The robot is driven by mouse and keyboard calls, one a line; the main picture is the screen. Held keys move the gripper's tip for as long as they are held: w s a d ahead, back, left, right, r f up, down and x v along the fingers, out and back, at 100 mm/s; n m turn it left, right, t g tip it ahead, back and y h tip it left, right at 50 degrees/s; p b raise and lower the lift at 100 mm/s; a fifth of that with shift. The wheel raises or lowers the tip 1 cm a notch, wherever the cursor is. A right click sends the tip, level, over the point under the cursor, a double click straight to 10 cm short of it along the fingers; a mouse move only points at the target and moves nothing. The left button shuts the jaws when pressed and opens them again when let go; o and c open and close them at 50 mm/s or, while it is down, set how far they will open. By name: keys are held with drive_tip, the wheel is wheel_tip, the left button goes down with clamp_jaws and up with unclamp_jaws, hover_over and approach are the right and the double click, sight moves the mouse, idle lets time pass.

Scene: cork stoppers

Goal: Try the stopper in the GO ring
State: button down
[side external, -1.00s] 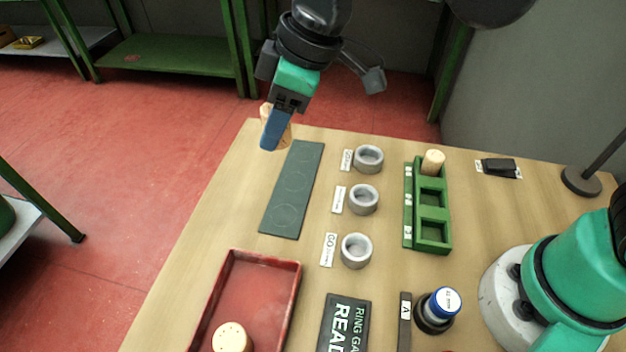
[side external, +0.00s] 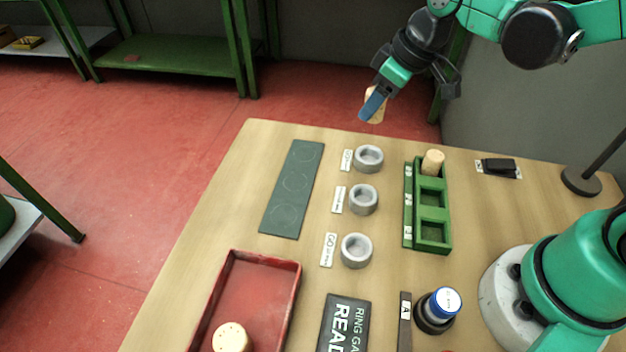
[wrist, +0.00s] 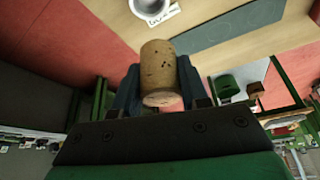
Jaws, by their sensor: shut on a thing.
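My gripper (side external: 373,104) has blue fingers shut on a cork stopper (side external: 377,117). It holds the cork in the air near the table's far edge, above and beyond the far ring (side external: 369,158). In the wrist view the speckled cork (wrist: 158,72) sits between both fingers. Three grey rings stand in a row on the table, apart from the cork. The nearest, the GO ring (side external: 356,250), stands beside a white label (side external: 328,250) reading GO. The middle ring (side external: 363,199) and far ring have labels too small to read.
A green rack (side external: 447,219) right of the rings holds a cork (side external: 432,162) in its far compartment. A dark mat (side external: 292,189) lies left of the rings. A red tray (side external: 295,285) holds a cork (side external: 230,338). A blue-topped stamp (side external: 444,302) stands in front of the rack.

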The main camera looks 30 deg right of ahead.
drive_tip(key=shift+d+f, duration=0.35)
drive_tip(key=shift+f, duration=0.15)
drive_tip(key=shift+s+f, duration=0.1)
drive_tip(key=shift+f, duration=2.85)
drive_tip(key=shift+f, duration=0.55)
drive_tip(key=shift+c, duration=1.9)
unclamp_jaws()
drive_tip(key=shift+r, duration=0.1)
drive_tip(key=shift+v, duration=2.7)
drive_tip(key=shift+a, duration=0.1)
